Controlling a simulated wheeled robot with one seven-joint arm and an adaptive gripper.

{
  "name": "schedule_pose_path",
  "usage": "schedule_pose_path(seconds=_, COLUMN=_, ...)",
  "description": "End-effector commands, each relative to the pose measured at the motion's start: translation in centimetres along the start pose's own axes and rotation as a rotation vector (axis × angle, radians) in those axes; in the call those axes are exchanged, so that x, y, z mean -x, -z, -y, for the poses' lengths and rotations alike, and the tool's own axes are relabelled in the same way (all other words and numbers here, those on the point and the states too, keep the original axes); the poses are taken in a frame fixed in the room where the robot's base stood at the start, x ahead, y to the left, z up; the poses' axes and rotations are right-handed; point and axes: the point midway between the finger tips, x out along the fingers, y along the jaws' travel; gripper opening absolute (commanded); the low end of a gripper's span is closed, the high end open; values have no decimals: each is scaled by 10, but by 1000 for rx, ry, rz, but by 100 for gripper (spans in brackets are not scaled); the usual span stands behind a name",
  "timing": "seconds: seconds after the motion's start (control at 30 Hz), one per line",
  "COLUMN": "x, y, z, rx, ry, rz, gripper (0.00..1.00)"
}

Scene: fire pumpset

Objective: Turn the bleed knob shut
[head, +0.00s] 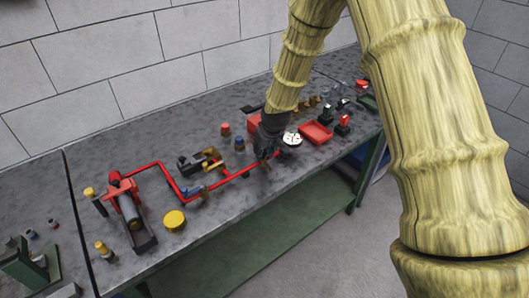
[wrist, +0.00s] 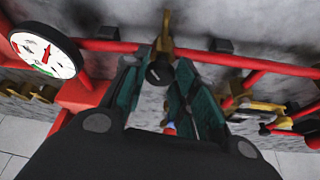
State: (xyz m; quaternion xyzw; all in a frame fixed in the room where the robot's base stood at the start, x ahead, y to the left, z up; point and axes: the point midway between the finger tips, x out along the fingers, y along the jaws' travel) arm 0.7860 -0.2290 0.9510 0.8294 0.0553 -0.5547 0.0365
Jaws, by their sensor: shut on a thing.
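The bleed knob looks like the small dark round knob (wrist: 158,73) in the wrist view, below a brass fitting (wrist: 164,38) on the red pipe (wrist: 215,58). My gripper (wrist: 161,70) has its two teal fingers on either side of this knob and is shut on it. In the head view my gripper (head: 266,154) is down at the red pipe (head: 232,177), just left of the white-faced gauge (head: 291,139). My gripper hides the knob there. The gauge (wrist: 45,52) also shows at the left of the wrist view. The knob's turn angle cannot be told.
A red tray (head: 315,132) lies right of the gauge. A yellow round cap (head: 174,220) and a pump with a red top (head: 123,186) are on the left of the grey bench (head: 215,222). The bench's front strip is mostly bare.

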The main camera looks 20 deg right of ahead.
Motion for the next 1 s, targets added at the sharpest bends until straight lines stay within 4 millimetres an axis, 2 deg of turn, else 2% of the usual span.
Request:
schedule_pose_path(seconds=0.03, x=1, y=5, z=1, rx=-32, ry=-20, rz=-11, gripper=4)
schedule_pose_path(seconds=0.5, x=2, y=8, z=3, rx=-378, ry=-160, rz=-14, gripper=4)
schedule_pose_path(seconds=1.0, x=3, y=9, z=2, rx=-534, ry=-221, rz=-15, gripper=4)
